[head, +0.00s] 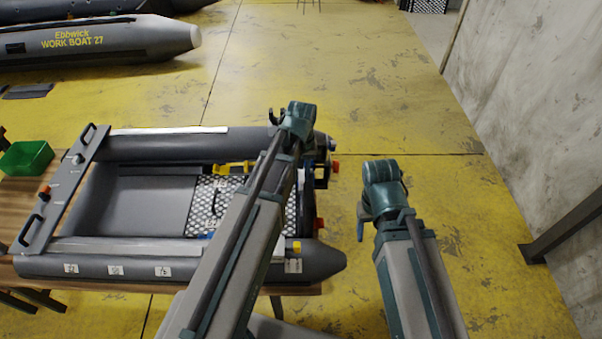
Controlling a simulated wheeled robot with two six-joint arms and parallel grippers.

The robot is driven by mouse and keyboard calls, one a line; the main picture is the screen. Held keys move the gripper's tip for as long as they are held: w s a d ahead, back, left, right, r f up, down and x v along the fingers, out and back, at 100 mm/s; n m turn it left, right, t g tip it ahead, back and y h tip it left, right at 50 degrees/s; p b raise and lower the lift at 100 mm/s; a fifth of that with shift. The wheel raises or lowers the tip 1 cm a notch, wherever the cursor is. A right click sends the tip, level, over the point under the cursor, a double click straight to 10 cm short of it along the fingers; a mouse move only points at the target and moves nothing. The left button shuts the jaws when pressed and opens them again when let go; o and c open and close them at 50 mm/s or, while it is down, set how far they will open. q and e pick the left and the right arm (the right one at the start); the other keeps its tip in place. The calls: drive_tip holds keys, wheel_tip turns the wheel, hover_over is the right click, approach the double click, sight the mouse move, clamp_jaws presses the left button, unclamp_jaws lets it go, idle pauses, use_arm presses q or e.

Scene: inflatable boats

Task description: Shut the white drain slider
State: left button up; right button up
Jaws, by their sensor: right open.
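A grey inflatable boat (140,266) lies on a wooden table, with its dark end board at the right, partly behind my left arm. I cannot make out the white drain slider for certain; my left arm covers part of that end.
A green bin (26,157) stands on the wooden table (14,196) at the left. Red knobs (319,224) stick out at the boat's right end. Another grey boat (100,42) lies at the back left.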

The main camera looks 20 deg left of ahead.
use_arm(q)
drive_tip(key=o, duration=0.5)
drive_tip(key=shift+r, duration=0.1)
wheel_tip(320, 180, up, 7)
drive_tip(key=p, duration=0.7)
drive_tip(key=shift+s+d+f, duration=0.2)
drive_tip(key=s+d+f+m+b, duration=0.1)
drive_tip(key=s+d+m, duration=0.1)
drive_tip(key=s+d, duration=0.1)
drive_tip(key=s+d+f+m+b, duration=0.1)
drive_tip(key=s+d+m, duration=0.1)
drive_tip(key=s, duration=0.4)
drive_tip(key=s+d+f+m+y+b, duration=0.1)
drive_tip(key=s+d+m, duration=0.2)
drive_tip(key=s+d, duration=0.2)
drive_tip(key=shift+f+b, duration=0.25)
drive_tip(key=shift+b, duration=0.15)
